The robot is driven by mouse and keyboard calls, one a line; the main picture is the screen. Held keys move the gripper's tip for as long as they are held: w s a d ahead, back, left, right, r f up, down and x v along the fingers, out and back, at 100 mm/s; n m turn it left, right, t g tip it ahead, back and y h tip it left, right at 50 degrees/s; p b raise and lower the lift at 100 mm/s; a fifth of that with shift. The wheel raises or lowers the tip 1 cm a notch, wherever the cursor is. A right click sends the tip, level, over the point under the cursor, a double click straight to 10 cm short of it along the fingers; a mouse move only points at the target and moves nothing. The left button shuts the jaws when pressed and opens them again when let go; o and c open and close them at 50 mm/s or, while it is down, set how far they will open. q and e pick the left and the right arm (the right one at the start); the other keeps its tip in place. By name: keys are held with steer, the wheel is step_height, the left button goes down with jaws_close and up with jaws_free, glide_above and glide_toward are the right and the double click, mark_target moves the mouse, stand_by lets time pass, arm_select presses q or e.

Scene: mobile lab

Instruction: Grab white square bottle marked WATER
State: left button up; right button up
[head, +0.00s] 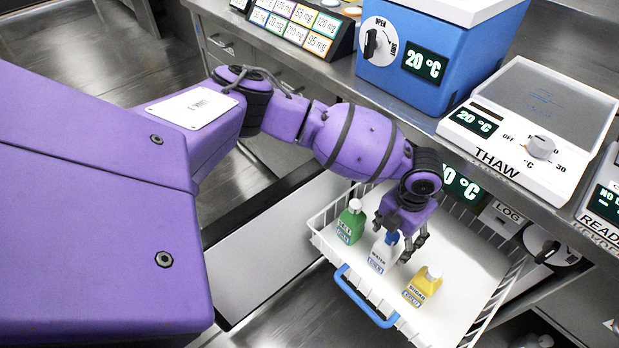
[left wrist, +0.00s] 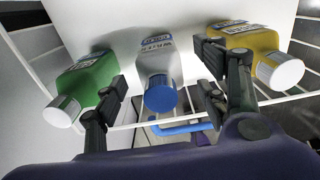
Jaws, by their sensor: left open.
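The white square bottle marked WATER (head: 380,257) stands in a white wire drawer basket, between a green and a yellow bottle. In the left wrist view the WATER bottle (left wrist: 158,70) shows its blue cap between my two fingers. My left gripper (head: 401,248) is open, reaching down at the bottle, with a finger on either side. I cannot tell whether the fingers touch it. The gripper also shows in the left wrist view (left wrist: 170,85). My right gripper is not in view.
The green bottle (head: 351,222) stands left of the WATER bottle and the yellow bottle (head: 423,287) right of it. The basket (head: 450,325) has a blue handle (head: 362,300). A counter with a blue box (head: 425,60) and a THAW plate (head: 530,110) lies behind.

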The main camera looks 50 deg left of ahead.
arm_select(q)
steer(key=f, duration=0.2)
steer(key=shift+s+f+b, duration=0.3)
steer(key=shift+s+b, duration=0.05)
steer(key=shift+s, duration=0.05)
step_height(320, 180, down, 5)
steer(key=shift+a+r+b, duration=0.1)
steer(key=shift+r+b, duration=0.1)
steer(key=shift+b, duration=0.55)
steer(key=shift+f, duration=0.15)
steer(key=c, duration=1.1)
steer(key=shift+w, duration=0.1)
steer(key=c, duration=0.4)
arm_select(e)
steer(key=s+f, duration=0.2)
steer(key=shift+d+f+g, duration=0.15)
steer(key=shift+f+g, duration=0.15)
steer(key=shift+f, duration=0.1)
arm_select(q)
steer(key=shift+r, duration=0.25)
